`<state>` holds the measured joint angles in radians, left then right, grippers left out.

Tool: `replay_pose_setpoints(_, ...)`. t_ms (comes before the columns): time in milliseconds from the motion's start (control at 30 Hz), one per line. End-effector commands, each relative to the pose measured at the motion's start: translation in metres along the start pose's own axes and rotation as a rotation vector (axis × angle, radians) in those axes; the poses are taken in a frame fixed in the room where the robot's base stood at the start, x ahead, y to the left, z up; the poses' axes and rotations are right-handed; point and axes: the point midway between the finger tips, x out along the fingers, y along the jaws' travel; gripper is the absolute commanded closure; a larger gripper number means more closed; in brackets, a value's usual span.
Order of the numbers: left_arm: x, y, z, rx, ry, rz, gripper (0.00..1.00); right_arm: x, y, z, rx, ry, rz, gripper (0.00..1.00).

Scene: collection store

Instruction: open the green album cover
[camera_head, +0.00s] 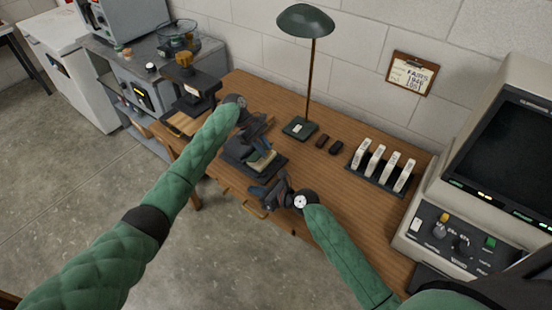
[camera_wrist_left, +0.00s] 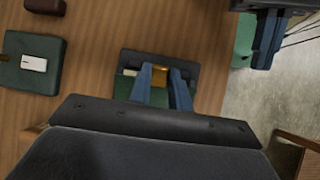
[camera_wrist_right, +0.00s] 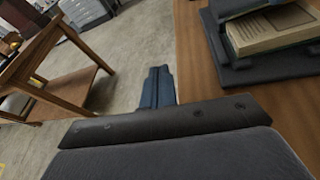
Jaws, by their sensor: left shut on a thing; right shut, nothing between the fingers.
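The album (camera_head: 262,160) lies on a dark pad (camera_head: 240,172) near the front edge of the wooden desk. Its pale page block (camera_wrist_right: 275,32) shows in the right wrist view. In the left wrist view, part of the green cover (camera_wrist_left: 126,88) shows beside the fingers, with a gold-coloured piece between them. My left gripper (camera_head: 260,150) is over the album, its fingers shut on the cover; the exact grip is partly hidden. My right gripper (camera_head: 260,190) is shut and empty, in front of the album at the desk's front edge. It also shows in the right wrist view (camera_wrist_right: 158,75).
A green lamp (camera_head: 299,128) stands behind the album. A large viewer machine (camera_head: 455,220) fills the far right. A dark stand (camera_head: 190,90) is at the left.

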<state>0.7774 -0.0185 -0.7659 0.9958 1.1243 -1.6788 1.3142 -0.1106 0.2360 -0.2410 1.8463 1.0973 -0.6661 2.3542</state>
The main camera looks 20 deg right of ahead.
Motion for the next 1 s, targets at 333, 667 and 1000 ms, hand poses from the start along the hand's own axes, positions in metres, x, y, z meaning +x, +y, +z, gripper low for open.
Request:
replay_pose_setpoints(333, 0.000, 0.000, 0.000, 0.001, 0.000, 0.001, 1.00, -0.089, -0.108, 0.000, -0.160, 0.050, -0.152, 1.00)
replay_pose_setpoints(667, 0.000, 0.000, 0.000, 0.001, 0.000, 0.001, 1.00, -0.101, -0.137, 0.003, -0.204, 0.063, -0.190, 1.00)
replay_pose_setpoints(1000, 0.000, 0.000, 0.000, 0.001, 0.000, 0.000, 1.00, -0.045, -0.148, 0.001, -0.204, 0.062, -0.190, 1.00)
